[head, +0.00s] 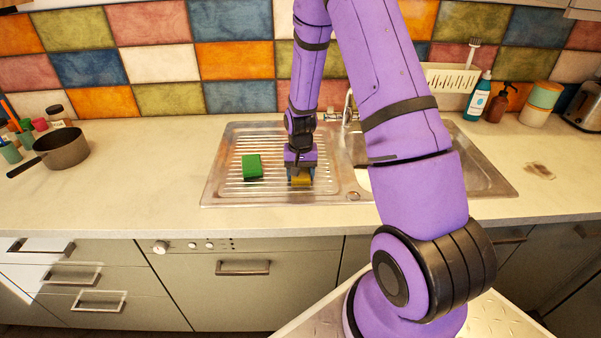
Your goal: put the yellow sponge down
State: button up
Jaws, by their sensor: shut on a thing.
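The yellow sponge (301,181) is between the fingers of my gripper (300,176), which is shut on it. My gripper points down over the ribbed drainboard (235,190) of the steel sink, near its front edge. The sponge is low, at or just above the ribs; I cannot tell if it touches them. My fingers hide its upper part.
A green sponge-like block (252,167) lies on the drainboard left of my gripper. The sink basin is to the right, partly hidden by my arm. A pot (62,149) stands on the left counter. Bottles (479,96) and a toaster (585,105) stand at the right.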

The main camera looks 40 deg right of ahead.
jog(key=shift+f, duration=0.1)
jog(key=o, duration=1)
jog(key=shift+c, duration=0.2)
jog(key=s+a+r+n+t, duration=0.1)
jog(key=s+a+r, duration=0.1)
jog(key=r, duration=0.9)
jog(key=s+a+r, duration=0.1)
jog(key=a+r, duration=0.1)
jog(key=r, duration=0.9)
jog(key=s+a+r+n+t, duration=0.2)
jog(key=s+a+r+n, duration=0.1)
jog(key=s+r, duration=0.5)
jog(key=s+a+r+n+t, duration=0.2)
jog(key=s+a+r, duration=0.4)
jog(key=s, duration=0.9)
jog(key=shift+s+r+n, duration=0.25)
jog(key=shift+r+n, duration=0.15)
jog(key=shift+r, duration=0.8)
